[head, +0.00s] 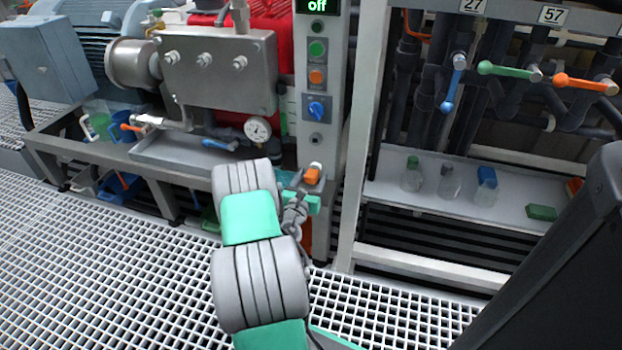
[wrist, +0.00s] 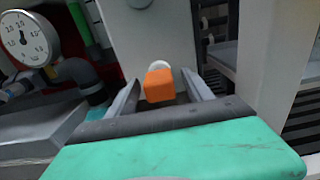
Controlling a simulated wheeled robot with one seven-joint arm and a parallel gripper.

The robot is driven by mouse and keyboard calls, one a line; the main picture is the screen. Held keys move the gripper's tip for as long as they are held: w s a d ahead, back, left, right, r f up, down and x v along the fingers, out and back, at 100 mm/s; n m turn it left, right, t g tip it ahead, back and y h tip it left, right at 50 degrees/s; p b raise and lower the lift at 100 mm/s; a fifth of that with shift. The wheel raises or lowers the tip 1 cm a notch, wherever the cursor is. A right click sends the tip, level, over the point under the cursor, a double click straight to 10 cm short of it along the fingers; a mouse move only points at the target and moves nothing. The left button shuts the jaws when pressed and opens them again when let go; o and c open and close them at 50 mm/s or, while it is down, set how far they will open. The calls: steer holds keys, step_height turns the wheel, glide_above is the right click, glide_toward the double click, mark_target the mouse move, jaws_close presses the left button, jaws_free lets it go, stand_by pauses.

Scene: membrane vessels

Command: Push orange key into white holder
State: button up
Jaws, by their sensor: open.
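The orange key (wrist: 160,86) lies between the two fingers of my open gripper (wrist: 162,92) in the wrist view. In the head view the orange key (head: 312,176) shows low on the grey control post, just beyond my gripper (head: 302,198). The white holder (wrist: 159,66) shows as a rounded edge behind the key. It also shows as a small white patch above the key in the head view (head: 316,166). Gaps show between the key and both fingers. I cannot tell how deep the key sits in the holder.
The control post (head: 318,137) carries buttons, a blue switch and a display reading "off". A pressure gauge (head: 257,130) and a metal tray (head: 185,152) stand to its left. A shelf with bottles (head: 400,195) is to the right, behind a pale upright. Grating covers the floor.

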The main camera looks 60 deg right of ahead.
steer(key=a, duration=0.2)
steer(key=a+p, duration=0.1)
steer(key=a, duration=0.2)
steer(key=s+a, duration=0.1)
steer(key=a, duration=0.1)
steer(key=shift+s+a, duration=0.1)
steer(key=shift+a, duration=0.3)
